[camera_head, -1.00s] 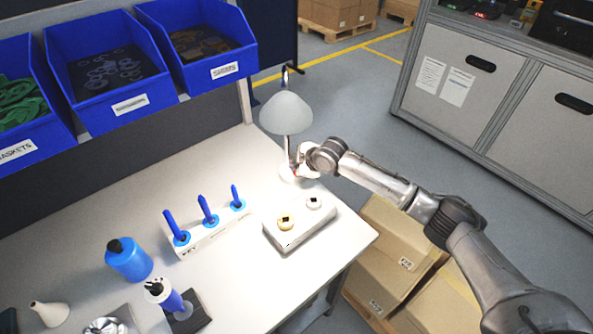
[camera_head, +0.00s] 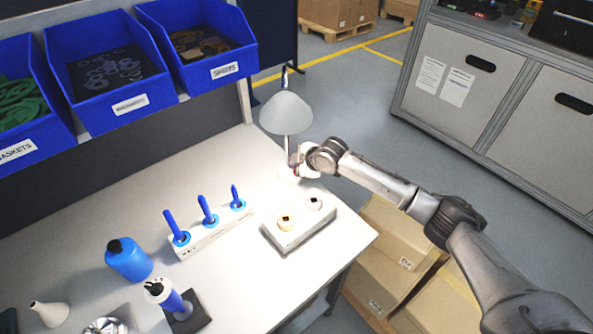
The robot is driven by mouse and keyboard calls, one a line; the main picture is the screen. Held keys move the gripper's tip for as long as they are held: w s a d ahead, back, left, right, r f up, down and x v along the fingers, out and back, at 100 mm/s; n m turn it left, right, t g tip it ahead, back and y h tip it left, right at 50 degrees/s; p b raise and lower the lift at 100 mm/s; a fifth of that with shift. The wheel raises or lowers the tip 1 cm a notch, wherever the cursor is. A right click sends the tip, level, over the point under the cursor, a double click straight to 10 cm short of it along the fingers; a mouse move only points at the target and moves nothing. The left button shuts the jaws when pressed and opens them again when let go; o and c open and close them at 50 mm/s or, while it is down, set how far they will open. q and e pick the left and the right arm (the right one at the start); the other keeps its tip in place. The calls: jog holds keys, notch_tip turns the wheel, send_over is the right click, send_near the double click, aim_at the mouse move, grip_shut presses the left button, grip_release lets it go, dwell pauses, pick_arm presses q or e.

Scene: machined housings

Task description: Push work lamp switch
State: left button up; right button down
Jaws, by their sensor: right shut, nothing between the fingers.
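The work lamp (camera_head: 286,114) has a pale grey, cone-like shade on a thin stem and stands at the far right corner of the white table. The tabletop under it is brightly lit. My right gripper (camera_head: 294,164) is shut and empty, beside the stem and just above the lamp's base (camera_head: 287,178). The base is partly hidden by the gripper, and I cannot make out the switch or whether the fingers touch it. My left gripper is not in view.
A white block with two round fittings (camera_head: 300,236) lies in front of my right gripper. A rack with blue-handled tools (camera_head: 212,235), a blue bottle (camera_head: 128,260) and a blue-and-white dispenser (camera_head: 168,298) stand further left. Blue bins (camera_head: 110,75) hang behind. Cartons (camera_head: 393,240) stand right of the table.

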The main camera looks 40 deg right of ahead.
jog(key=shift+f, duration=0.1)
dwell(0.4)
jog(key=shift+f, duration=0.35)
jog(key=shift+r+p, duration=0.1)
jog(key=shift+p, duration=0.2)
jog(key=shift+r+p, duration=0.2)
jog(key=shift+p, duration=0.15)
jog(key=shift+r+p, duration=0.2)
jog(key=shift+p, duration=0.15)
